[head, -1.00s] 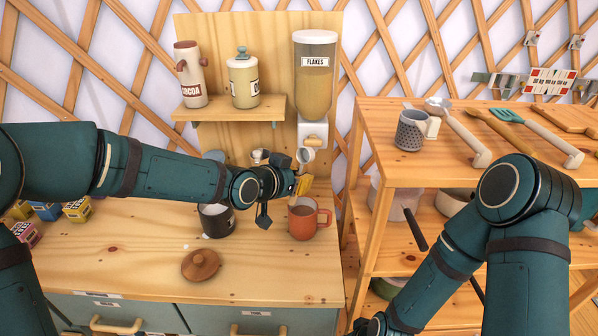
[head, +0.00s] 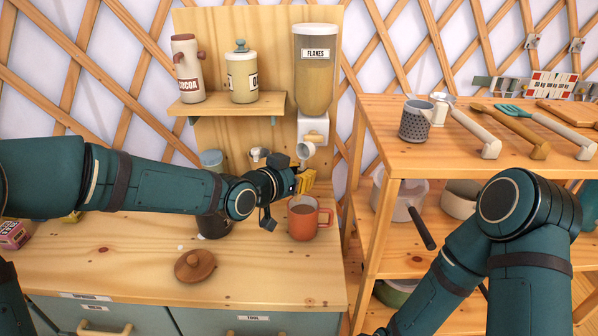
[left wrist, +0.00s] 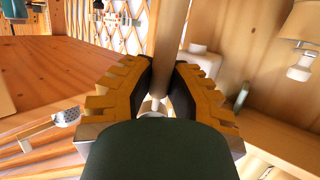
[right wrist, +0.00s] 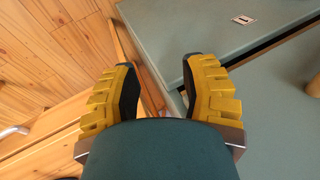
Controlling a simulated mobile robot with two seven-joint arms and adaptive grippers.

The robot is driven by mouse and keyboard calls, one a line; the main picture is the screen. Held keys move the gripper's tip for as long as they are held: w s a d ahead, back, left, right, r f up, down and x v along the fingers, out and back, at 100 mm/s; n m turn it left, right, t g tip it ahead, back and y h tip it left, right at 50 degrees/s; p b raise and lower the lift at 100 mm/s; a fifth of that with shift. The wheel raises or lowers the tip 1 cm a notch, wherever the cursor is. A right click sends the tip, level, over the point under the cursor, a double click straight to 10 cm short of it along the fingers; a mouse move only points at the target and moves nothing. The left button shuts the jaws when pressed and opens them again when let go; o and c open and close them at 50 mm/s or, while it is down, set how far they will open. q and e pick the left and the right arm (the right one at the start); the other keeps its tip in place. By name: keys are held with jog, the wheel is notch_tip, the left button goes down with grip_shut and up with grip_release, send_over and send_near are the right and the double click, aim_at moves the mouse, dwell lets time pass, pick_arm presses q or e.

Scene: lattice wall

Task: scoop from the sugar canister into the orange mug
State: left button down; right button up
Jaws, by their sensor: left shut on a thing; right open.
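The orange mug (head: 303,220) stands upright on the counter with something brown inside. My left gripper (head: 306,181) is above the mug and shut on a pale rod-like handle (left wrist: 173,40), seems the scoop's. A small pale cup (head: 305,151) shows just above the gripper; it looks like the scoop's bowl, its contents unclear. The dark canister (head: 214,226), likely the sugar one, is left of the mug, mostly hidden behind my left forearm. A brown knobbed lid (head: 195,266) lies in front of it. My right gripper (right wrist: 158,88) is open and empty beside the drawer fronts.
A flakes dispenser (head: 315,75) hangs behind the mug. A cocoa jar (head: 187,70) and another lidded jar (head: 241,75) stand on the wall shelf. At right, a wooden rack (head: 390,166) holds a grey perforated mug (head: 415,121) and several utensils. The front counter is mostly clear.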

dwell(0.3)
pick_arm(q)
jog(key=shift+w+d+f+t+h+b, duration=0.15)
jog(key=shift+f+t+h+b, duration=0.15)
jog(key=shift+t+b, duration=0.15)
jog(key=shift+w+d+t+h, duration=0.2)
jog(key=shift+w+t+h, duration=0.15)
jog(key=shift+t, duration=0.2)
jog(key=shift+s+d, duration=0.1)
